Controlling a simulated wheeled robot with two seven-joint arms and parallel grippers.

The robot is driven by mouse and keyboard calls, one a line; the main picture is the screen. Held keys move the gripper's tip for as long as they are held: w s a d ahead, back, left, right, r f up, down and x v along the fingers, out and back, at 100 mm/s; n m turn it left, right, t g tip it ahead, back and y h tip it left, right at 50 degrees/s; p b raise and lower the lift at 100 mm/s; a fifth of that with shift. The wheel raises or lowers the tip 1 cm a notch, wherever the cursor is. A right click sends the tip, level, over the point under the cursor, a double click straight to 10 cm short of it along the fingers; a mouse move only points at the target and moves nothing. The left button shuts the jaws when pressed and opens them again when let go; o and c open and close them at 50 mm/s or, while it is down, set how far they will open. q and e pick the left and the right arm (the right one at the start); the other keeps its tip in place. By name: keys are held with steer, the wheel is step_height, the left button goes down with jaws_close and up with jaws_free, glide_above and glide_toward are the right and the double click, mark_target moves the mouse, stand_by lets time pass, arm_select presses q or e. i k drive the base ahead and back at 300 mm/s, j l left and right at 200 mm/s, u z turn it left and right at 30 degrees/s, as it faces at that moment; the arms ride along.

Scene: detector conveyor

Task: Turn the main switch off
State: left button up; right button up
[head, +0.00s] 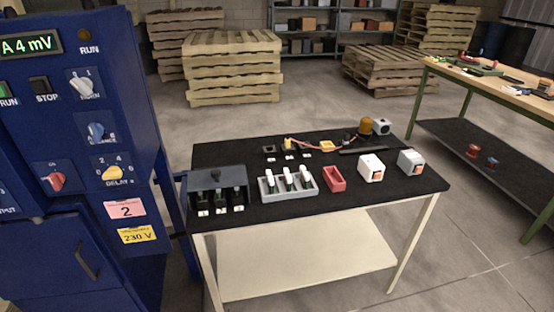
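A blue control cabinet (133,62) stands at the left edge with several switches on its front. A red rotary knob (57,181) sits low on a blue plate, with small lettering above it that looks like "ON". A white rotary knob (86,85) sits higher, with "0" and "1" above it and a blurred label below. I cannot tell from the lettering which one is the main switch. A lit display (28,45) reads "A 4 mV". Neither of my grippers is in view.
A black-topped table (340,190) with trays and small boxes stands right of the cabinet. A workbench (500,80) and pallets (232,65) stand behind.

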mark_target(57, 179)
steer(key=u, duration=0.4)
steer(key=j+u, duration=0.1)
steer(key=u, duration=0.25)
steer(key=i+u, duration=0.1)
steer(key=u, duration=0.65)
steer(key=i+j, duration=0.05)
